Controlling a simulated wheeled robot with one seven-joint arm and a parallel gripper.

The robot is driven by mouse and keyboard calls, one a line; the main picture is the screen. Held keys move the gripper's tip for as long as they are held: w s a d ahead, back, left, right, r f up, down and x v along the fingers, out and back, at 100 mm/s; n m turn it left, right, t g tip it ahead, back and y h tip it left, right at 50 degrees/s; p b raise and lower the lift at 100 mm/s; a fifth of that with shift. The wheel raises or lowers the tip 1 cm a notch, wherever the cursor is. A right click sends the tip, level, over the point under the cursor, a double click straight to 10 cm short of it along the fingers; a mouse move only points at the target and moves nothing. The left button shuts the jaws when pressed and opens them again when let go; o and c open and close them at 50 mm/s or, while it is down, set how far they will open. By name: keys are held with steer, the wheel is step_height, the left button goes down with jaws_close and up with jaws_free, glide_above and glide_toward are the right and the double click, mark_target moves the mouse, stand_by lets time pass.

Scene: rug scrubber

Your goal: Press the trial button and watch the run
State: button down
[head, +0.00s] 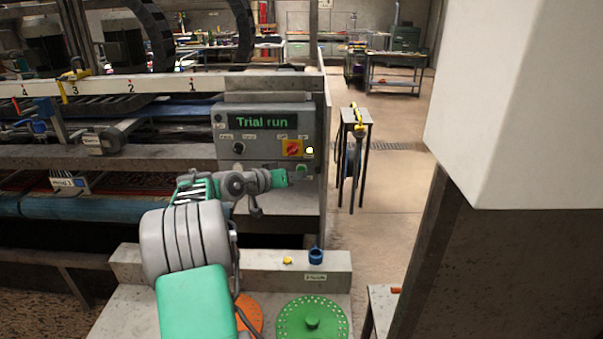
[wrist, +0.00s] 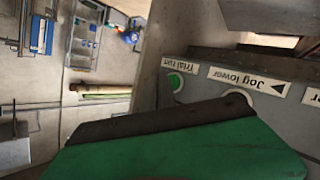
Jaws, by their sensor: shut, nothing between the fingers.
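The grey control panel (head: 262,150) has a screen (head: 262,121) reading "Trial run" in green. In the wrist view, the green trial button (wrist: 175,82) sits in a pale ring beside an upside-down "Trial run" label (wrist: 180,59). In the head view a small green button (head: 302,168) shows at the panel's lower right. My gripper (head: 284,178) is shut and empty, in front of the panel's lower edge, just left of and below that button. My green gripper body (wrist: 190,145) fills the bottom of the wrist view. I cannot tell whether it touches the panel.
A "Jog lower" label (wrist: 248,81) is beside another button (wrist: 237,97).

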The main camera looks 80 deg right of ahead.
steer(key=shift+a, duration=0.35)
steer(key=shift+s+a+b, duration=0.2)
steer(key=shift+a+b, duration=0.2)
steer(key=shift+a, duration=0.4)
steer(key=shift+s+a+b, duration=0.2)
steer(key=shift+a+b, duration=0.2)
steer(key=shift+a, duration=0.35)
steer(key=shift+s+a+b, duration=0.2)
steer(key=shift+a+b, duration=0.2)
steer(key=shift+a, duration=0.4)
